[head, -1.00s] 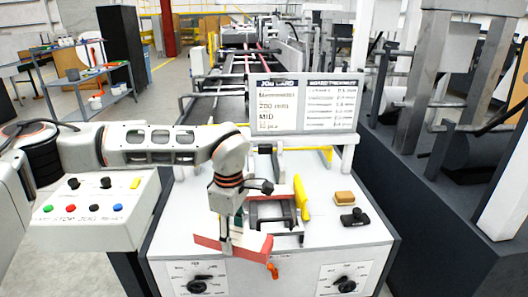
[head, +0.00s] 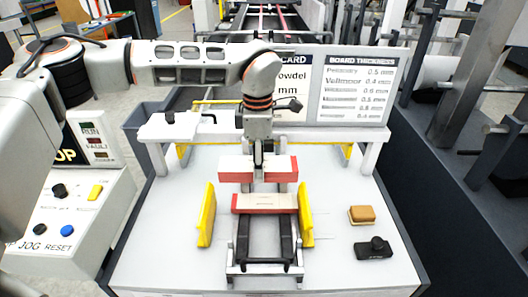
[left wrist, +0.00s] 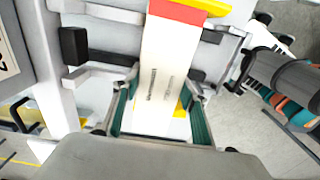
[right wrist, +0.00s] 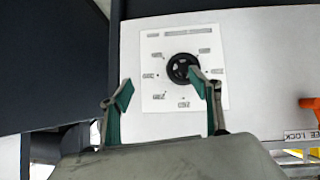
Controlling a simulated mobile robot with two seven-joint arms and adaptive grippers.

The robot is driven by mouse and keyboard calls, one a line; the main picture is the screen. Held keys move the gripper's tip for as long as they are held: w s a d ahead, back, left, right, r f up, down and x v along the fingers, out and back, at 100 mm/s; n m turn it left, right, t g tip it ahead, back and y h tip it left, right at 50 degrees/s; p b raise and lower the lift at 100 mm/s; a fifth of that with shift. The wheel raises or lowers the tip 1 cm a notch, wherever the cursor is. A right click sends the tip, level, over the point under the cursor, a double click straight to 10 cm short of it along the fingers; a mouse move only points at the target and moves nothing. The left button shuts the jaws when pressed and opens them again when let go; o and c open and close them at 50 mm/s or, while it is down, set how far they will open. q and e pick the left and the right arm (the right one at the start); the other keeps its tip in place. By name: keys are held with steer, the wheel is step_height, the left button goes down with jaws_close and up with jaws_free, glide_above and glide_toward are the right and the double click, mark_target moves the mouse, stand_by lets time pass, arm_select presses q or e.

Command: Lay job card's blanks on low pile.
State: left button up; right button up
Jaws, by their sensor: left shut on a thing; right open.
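My left gripper (head: 258,160) hangs over the feeder, in front of the job card board (head: 291,100), and hides part of its writing. It is shut on a red and white bundle of blanks (head: 284,171). Another white-topped, red-fronted pile (head: 265,203) lies low between two yellow guides (head: 206,215), just in front of and below the held bundle. In the left wrist view, a white printed blank surface (left wrist: 165,75) with a red end runs between the teal fingers; I cannot tell which bundle it is. My right gripper (right wrist: 165,105) is open and empty before a dial (right wrist: 183,68).
A board thickness chart (head: 358,88) stands beside the job card. A tan block (head: 362,214) and a black device (head: 374,248) sit on the right of the white table (head: 340,265). A button panel (head: 70,205) is at left. An orange lever (right wrist: 310,103) is right of the dial.

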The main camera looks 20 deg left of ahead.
arm_select(q)
steer(key=shift+s+f, duration=0.15)
steer(key=shift+f, duration=0.6)
step_height(320, 180, down, 8)
steer(key=b, duration=0.3)
steer(key=shift+f+b, duration=0.15)
steer(key=shift+b, duration=0.15)
steer(key=shift+f+b, duration=0.3)
steer(key=shift+f, duration=0.75)
arm_select(e)
steer(key=shift+w+a+f+y, duration=0.2)
steer(key=shift+a+f, duration=0.25)
steer(key=shift+f, duration=0.05)
steer(key=shift+w+a+f+y, duration=0.2)
steer(key=shift+a+f, duration=0.25)
steer(key=shift+f, duration=0.05)
arm_select(q)
steer(key=shift+f, duration=0.2)
arm_select(e)
steer(key=shift+r, duration=0.1)
arm_select(q)
steer(key=shift+f+b, duration=0.35)
steer(key=shift+b, duration=0.1)
arm_select(e)
steer(key=shift+f, duration=0.2)
